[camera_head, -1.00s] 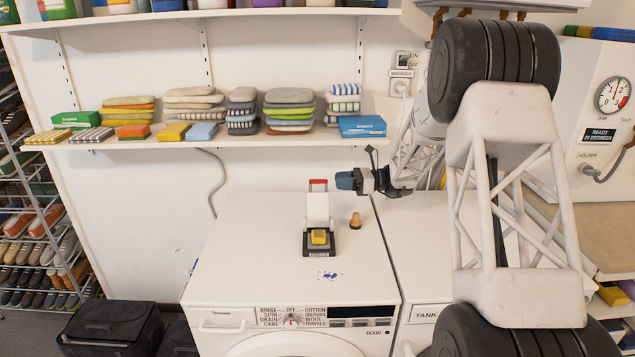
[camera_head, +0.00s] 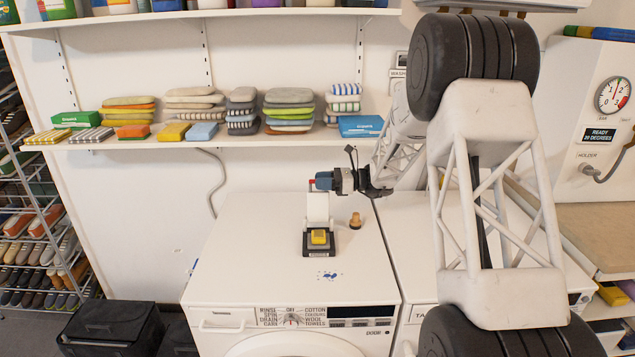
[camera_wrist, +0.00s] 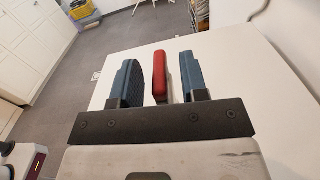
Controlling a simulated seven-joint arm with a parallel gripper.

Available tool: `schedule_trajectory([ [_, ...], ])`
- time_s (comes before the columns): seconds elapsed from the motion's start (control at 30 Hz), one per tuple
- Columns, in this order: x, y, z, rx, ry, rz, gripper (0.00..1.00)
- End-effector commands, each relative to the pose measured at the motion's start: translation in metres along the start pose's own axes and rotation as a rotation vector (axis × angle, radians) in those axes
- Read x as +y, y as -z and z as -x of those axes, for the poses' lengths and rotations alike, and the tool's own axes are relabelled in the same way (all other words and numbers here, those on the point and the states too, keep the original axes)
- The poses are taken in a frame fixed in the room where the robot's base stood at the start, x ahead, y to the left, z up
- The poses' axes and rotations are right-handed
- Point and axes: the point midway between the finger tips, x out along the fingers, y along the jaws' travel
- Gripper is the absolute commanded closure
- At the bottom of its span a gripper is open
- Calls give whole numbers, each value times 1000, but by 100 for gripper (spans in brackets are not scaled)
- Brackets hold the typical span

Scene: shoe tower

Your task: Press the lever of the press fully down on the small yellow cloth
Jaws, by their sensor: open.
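The press (camera_head: 317,210) stands upright on the white washing machine top, with a white body and a dark base. The small yellow cloth (camera_head: 319,237) lies on its base at the front. The red lever (camera_head: 312,183) is raised at the top of the press, mostly hidden by my gripper (camera_head: 322,181). In the wrist view the red lever (camera_wrist: 160,76) stands between the two blue fingers of my gripper (camera_wrist: 160,82). Gaps show on both sides of it, wider on the right. My gripper is open around the lever and not closed on it.
A small wooden stamp-like object (camera_head: 355,221) stands to the right of the press. A shelf (camera_head: 220,142) with folded cloths runs behind and above.

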Motion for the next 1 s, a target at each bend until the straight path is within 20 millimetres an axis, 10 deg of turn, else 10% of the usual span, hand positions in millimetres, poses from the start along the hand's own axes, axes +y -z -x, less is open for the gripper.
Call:
schedule_trajectory([
  [0.5, 0, 0, -15, 0, -1, -1, 60],
  [0.8, 0, 0, -15, 0, -1, -1, 100],
  [1.0, 0, 0, -15, 0, -1, -1, 100],
])
